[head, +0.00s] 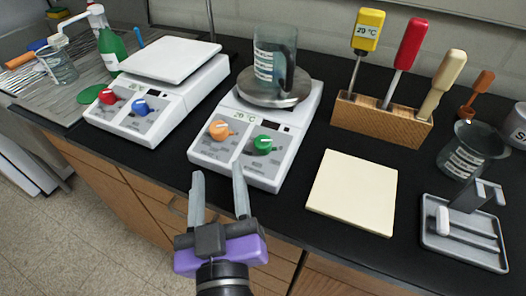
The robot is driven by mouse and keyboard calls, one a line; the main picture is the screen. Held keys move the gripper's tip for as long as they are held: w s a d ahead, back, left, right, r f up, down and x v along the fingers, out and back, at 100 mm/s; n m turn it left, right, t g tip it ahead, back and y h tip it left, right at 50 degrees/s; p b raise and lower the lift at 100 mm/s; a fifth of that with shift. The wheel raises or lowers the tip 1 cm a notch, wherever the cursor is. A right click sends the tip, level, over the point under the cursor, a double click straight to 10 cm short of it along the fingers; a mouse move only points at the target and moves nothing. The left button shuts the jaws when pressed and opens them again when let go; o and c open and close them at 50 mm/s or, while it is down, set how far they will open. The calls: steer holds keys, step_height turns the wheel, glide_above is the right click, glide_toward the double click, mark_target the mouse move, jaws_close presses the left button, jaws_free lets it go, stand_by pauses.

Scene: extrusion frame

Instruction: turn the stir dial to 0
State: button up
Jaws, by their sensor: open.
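A white hot plate (250,176) stands in the middle of the bench. Its front panel has an orange dial (219,130) on the left and a green dial (263,144) on the right. A second white device (165,128) to the left has a red dial (107,96) and a blue dial (141,107). The labels are too small to read, so I cannot tell which dial is for stirring. My gripper (218,170) is open and empty in front of the middle hot plate, its fingertips below the orange and green dials in the picture and apart from them.
A glass beaker (264,62) stands on the middle hot plate. A wooden block (381,119) holds upright tools behind a cream pad (352,192). A grey tray (464,240) and a glass beaker (473,150) are at right. A green bottle (110,48) stands at far left.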

mark_target(261, 149)
steer(key=d+m+h, duration=0.1)
steer(key=m+h, duration=0.1)
steer(key=d+r+m+h+b, duration=0.1)
steer(key=d+m+h, duration=0.1)
steer(key=h, duration=0.1)
steer(key=d+r+m+h, duration=0.1)
steer(key=m+h, duration=0.1)
steer(key=m, duration=0.1)
steer(key=shift+d+h, duration=0.3)
steer(key=shift+d, duration=0.05)
steer(key=shift+w+d, duration=0.1)
steer(key=shift+w, duration=0.05)
steer(key=w, duration=0.2)
steer(key=w+d, duration=0.1)
steer(key=w, duration=0.4)
steer(key=shift+d, duration=0.25)
jaws_close()
steer(key=shift+p, duration=0.3)
